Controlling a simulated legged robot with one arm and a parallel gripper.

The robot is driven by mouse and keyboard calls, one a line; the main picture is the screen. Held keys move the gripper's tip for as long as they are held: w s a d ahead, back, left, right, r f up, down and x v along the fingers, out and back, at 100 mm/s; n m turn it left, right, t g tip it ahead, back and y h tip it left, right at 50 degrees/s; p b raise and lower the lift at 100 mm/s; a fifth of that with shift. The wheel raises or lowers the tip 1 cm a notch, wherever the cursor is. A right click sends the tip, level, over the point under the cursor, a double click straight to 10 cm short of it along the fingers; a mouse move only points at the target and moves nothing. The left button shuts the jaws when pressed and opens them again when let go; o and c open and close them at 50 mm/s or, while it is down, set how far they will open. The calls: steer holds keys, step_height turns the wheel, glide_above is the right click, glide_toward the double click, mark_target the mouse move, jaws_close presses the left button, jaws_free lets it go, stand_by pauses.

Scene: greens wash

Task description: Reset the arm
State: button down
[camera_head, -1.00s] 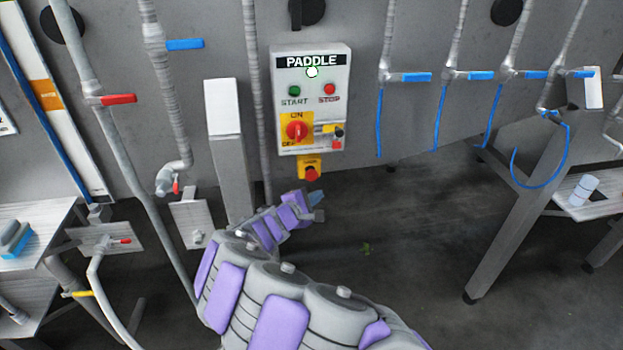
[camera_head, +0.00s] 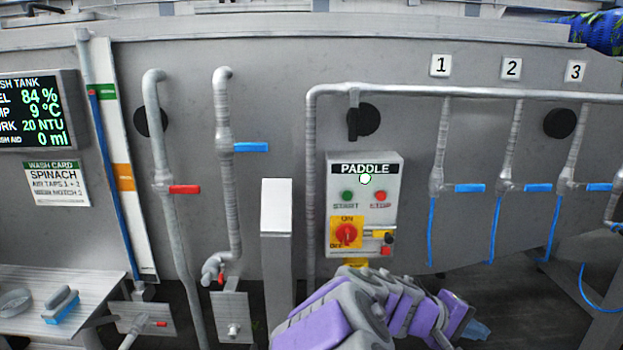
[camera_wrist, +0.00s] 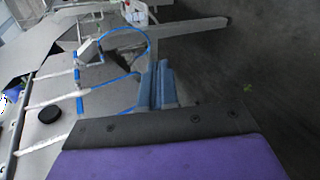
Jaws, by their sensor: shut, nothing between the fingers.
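My arm, grey with purple pads, reaches in from the bottom of the head view. My gripper (camera_head: 475,331) is at its end, low in that view, to the right of and below the paddle control box. In the wrist view its blue fingers (camera_wrist: 158,85) lie together, shut and empty. They point towards the grey floor and the tank's piping, and touch nothing that I can see. The paddle box (camera_head: 365,205) is on the tank wall, with a green start button, a red stop button and a red rotary switch on yellow. My arm hides the area under the box.
Pipes with blue-handled taps (camera_head: 469,188) and hanging blue hoses stand to the right. A red-handled pipe (camera_head: 184,189) and a grey post (camera_head: 277,240) stand to the left. A side table (camera_head: 95,290) holds a brush (camera_head: 62,306). A display (camera_head: 38,110) reads 84 %, 9 °C.

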steer(key=s+m+g+y, duration=0.2)
steer(key=s+y, duration=0.1)
steer(key=s, duration=0.5)
steer(key=s+a+f+y, duration=0.3)
steer(key=s+a+y, duration=0.1)
steer(key=s+a, duration=0.4)
steer(key=s+a+f+m+g+y, duration=0.1)
steer(key=s+a+f+y, duration=0.2)
steer(key=s+a, duration=0.6)
steer(key=s+y, duration=0.2)
steer(key=s, duration=0.2)
steer(key=shift+a, duration=0.3)
steer(key=shift+f, duration=0.1)
